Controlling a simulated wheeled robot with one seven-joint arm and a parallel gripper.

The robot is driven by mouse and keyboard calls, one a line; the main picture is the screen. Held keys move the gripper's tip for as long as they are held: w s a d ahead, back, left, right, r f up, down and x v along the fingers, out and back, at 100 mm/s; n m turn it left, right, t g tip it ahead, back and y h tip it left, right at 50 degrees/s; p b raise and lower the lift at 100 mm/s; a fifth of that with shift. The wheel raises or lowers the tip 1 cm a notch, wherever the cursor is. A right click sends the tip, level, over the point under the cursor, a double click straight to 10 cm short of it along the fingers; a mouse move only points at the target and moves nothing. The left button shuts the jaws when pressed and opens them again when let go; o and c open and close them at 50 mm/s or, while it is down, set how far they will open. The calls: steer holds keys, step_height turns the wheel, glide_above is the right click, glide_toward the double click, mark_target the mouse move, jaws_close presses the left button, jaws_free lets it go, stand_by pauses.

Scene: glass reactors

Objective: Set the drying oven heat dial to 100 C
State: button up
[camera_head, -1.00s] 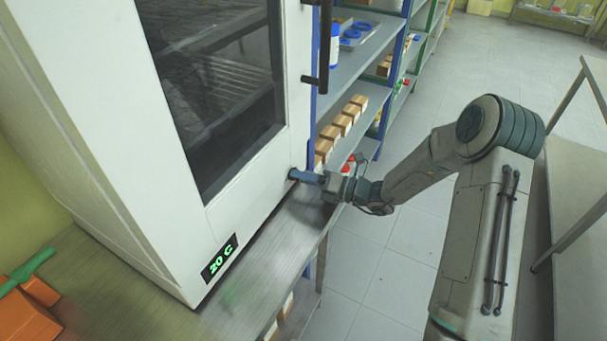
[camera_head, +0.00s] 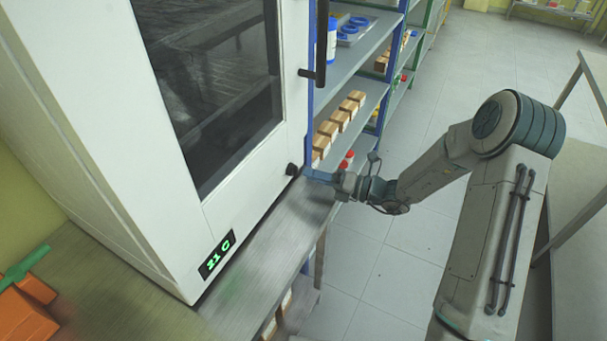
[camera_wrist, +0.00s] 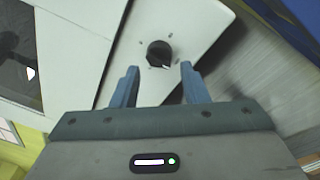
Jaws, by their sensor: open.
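The drying oven (camera_head: 150,200) is a white cabinet with a dark glass door, standing on a metal bench at the left. Its heat dial (camera_head: 292,170) is a small black knob low on the front near the right edge. In the wrist view the dial (camera_wrist: 159,54) shows just beyond the fingertips, with small marks around it and a light pointer at its lower right.
A dark vertical door handle (camera_head: 322,45) rises above the dial. Blue shelving (camera_head: 365,85) with small boxes stands behind my gripper. The metal bench (camera_head: 265,255) is clear in front of the oven. Orange objects (camera_head: 25,315) lie at lower left.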

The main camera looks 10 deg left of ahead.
steer(key=s+d+b, duration=0.1)
steer(key=d, duration=0.8)
steer(key=shift+s+d, duration=0.4)
steer(key=s+r+n+g+h, duration=0.3)
steer(key=s+n+h, duration=0.2)
steer(key=s+n, duration=0.3)
steer(key=s+r+n+g+h, duration=0.2)
steer(key=s+n+g+h, duration=0.15)
steer(key=s+n, duration=0.45)
steer(key=s+d+r+n+t+h, duration=0.3)
steer(key=d+n+h, duration=0.1)
steer(key=n, duration=0.3)
steer(key=s+d+r+n+t+h, duration=0.3)
steer(key=d+n+h, duration=0.2)
steer(key=d+n, duration=0.2)
steer(key=shift+s+d+r+n, duration=0.25)
steer(key=shift+d+r+n, duration=0.05)
steer(key=shift+n, duration=0.5)
